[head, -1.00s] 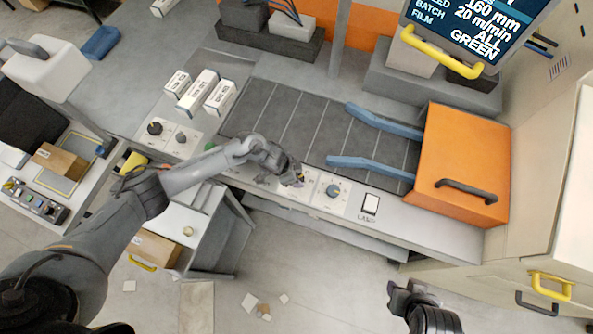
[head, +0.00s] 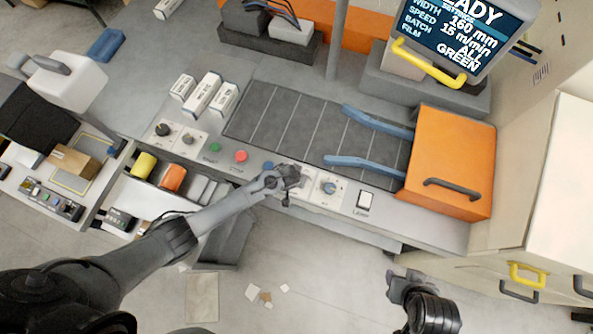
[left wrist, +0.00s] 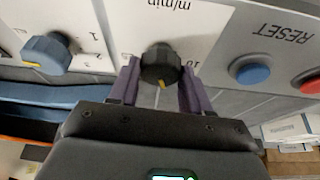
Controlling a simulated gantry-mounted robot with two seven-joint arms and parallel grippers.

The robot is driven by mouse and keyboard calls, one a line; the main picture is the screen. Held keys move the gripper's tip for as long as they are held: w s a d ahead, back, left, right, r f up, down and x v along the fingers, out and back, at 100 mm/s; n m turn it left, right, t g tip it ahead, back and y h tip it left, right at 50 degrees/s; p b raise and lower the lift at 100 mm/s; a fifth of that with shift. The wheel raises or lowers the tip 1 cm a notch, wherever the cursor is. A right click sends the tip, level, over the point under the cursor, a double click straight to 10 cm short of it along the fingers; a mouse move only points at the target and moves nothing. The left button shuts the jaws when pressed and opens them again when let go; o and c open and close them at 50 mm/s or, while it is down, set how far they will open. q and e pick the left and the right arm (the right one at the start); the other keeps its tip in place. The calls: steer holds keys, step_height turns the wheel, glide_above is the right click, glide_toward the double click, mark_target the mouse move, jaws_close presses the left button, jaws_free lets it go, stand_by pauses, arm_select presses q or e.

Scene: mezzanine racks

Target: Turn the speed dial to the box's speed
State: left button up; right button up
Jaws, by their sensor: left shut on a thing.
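In the left wrist view the black speed dial (left wrist: 161,64) sits on a white plate marked "m/min", seen upside down. Its yellow mark points down toward my gripper, with a "10" beside it on the right. My left gripper (left wrist: 160,88) has its two purple fingers shut on the dial's sides. In the head view my left gripper (head: 290,178) covers that dial. The screen (head: 465,35) reads READY, width 160 mm, speed 15 m/min, batch ALL, film GREEN. White boxes (head: 203,92) stand on the bench; their print is too small to read. My right gripper (head: 405,285) hangs empty over the floor.
A blue-capped dial (head: 329,187) is right of my left gripper, then the lamp switch (head: 365,201). A blue reset button (left wrist: 250,72) and red button are near the gripped dial. An orange hood (head: 450,160) with blue guide rails stands right. Bins lie left, below the bench.

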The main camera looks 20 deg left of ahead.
arm_select(q)
steer(key=n, duration=0.1)
steer(key=n+y, duration=0.1)
steer(key=n, duration=0.2)
steer(key=shift+d+n+y, duration=0.25)
steer(key=shift+n+y, duration=0.05)
steer(key=shift+y, duration=0.1)
steer(key=n+g+y+b, duration=0.1)
steer(key=n, duration=0.3)
steer(key=shift+w+f, duration=0.1)
steer(key=shift+n+y, duration=0.4)
steer(key=shift+n, duration=0.2)
steer(key=shift+g, duration=0.3)
steer(key=o, duration=1)
steer(key=shift+o, duration=0.2)
